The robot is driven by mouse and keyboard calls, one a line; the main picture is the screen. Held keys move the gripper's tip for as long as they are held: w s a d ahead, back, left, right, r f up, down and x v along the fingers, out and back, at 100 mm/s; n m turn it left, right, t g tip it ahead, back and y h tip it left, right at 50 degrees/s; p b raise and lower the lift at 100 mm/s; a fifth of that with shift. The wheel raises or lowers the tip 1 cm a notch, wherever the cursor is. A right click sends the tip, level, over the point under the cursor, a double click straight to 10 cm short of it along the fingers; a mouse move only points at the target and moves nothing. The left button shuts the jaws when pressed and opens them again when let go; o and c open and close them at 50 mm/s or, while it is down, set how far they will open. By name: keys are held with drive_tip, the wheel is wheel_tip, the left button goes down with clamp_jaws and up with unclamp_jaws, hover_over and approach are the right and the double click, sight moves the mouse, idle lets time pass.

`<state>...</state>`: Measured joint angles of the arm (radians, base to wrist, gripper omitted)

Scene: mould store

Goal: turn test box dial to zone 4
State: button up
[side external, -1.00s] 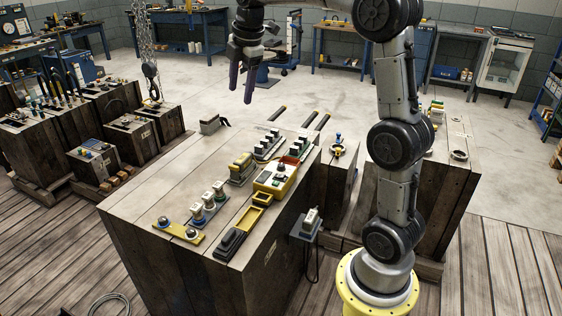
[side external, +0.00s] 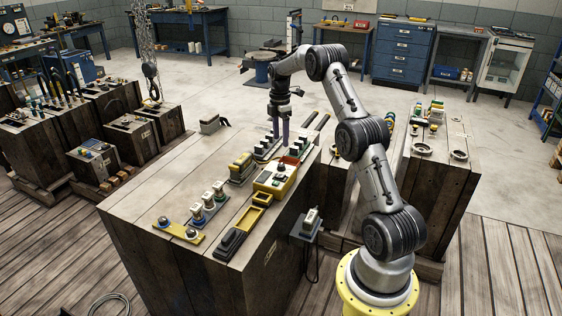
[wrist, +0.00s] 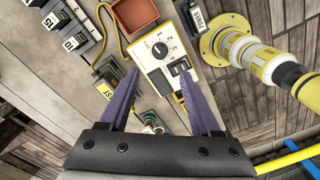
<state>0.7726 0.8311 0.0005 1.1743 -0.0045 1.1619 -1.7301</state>
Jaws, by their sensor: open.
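The test box (side external: 274,180) is a yellow box with a pale top face on the wooden crate top. It also shows in the wrist view (wrist: 150,66). Its dial (wrist: 160,48) is a round black knob with numbers printed around it; I cannot tell surely which number its mark points at. My gripper (side external: 280,134) points down above the crate, behind the box in the side view. In the wrist view its two purple fingers (wrist: 160,74) are apart with nothing between them, their tips near the box and short of the dial in the picture.
A red tray (wrist: 133,14) lies by the box. Labelled blocks (wrist: 80,28) stand in rows nearby, and dark-topped blocks (side external: 268,146) stand close to my fingers. A yellow plate with knobs (side external: 178,230) lies at the front. The crate top's left part (side external: 160,190) is clear.

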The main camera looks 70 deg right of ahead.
sight(281, 165)
wheel_tip(281, 165, down, 10)
drive_tip(key=shift+s+a+f, duration=0.1)
drive_tip(key=shift+f, duration=0.05)
idle(0.3)
clamp_jaws()
